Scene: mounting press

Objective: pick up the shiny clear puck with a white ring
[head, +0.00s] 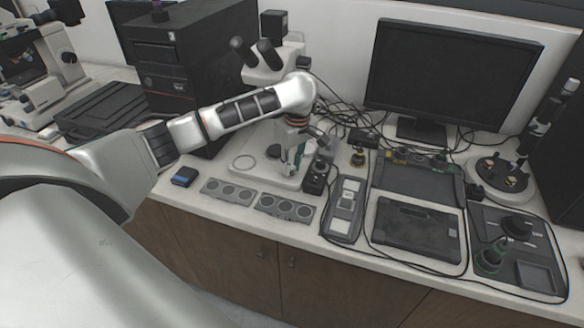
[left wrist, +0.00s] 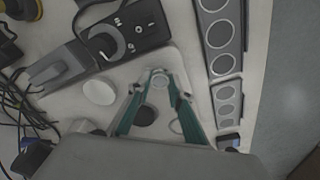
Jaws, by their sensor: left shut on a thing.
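My left gripper (head: 292,170) is lowered over the right part of the white microscope base (head: 238,178). In the left wrist view its teal fingers (left wrist: 160,77) are closed in on a small round puck (left wrist: 160,83), pale with a light ring, held between the fingertips. The puck is too small and covered to make out in the head view. I cannot tell whether it touches the base or is just above it. My right gripper is not in view.
Two grey trays with round wells, left (head: 228,191) and right (head: 286,207), lie in front of the base. A black control box (head: 316,177) stands close right of the gripper. Cables run behind.

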